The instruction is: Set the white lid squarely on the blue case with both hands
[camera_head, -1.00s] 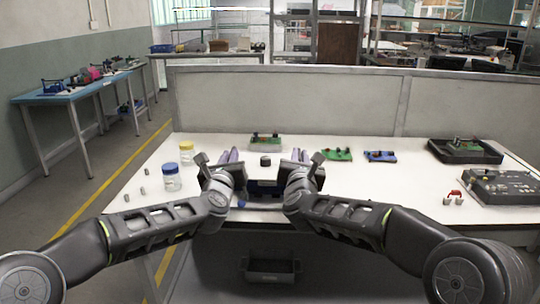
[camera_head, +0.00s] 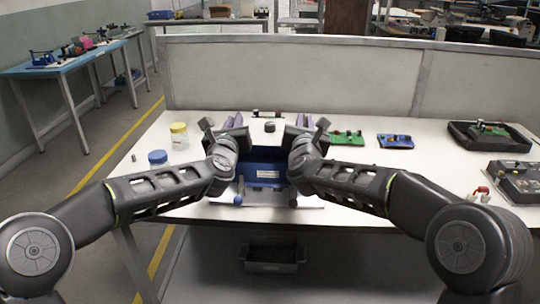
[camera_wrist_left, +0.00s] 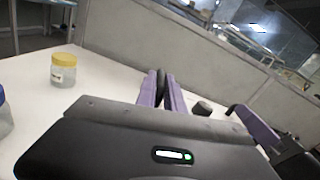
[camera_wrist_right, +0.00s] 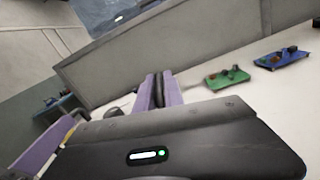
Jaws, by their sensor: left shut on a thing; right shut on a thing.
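The blue case (camera_head: 264,170) stands on the white table between my forearms, partly hidden by my wrists. The white lid (camera_head: 259,134) with a dark knob (camera_head: 270,127) on top is between my two grippers, over the case. I cannot tell whether the lid touches the case. My left gripper (camera_head: 231,121), with purple fingers, is shut on the lid's left side; my right gripper (camera_head: 304,121) is shut on its right side. The knob also shows in the left wrist view (camera_wrist_left: 203,107). The fingertips' contact with the lid is hidden.
Jars with a yellow lid (camera_head: 179,136) and a blue lid (camera_head: 158,163) stand at the left. A green board (camera_head: 347,138), a blue board (camera_head: 395,141) and a black tray (camera_head: 492,137) lie to the right. A grey partition (camera_head: 300,78) closes the back.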

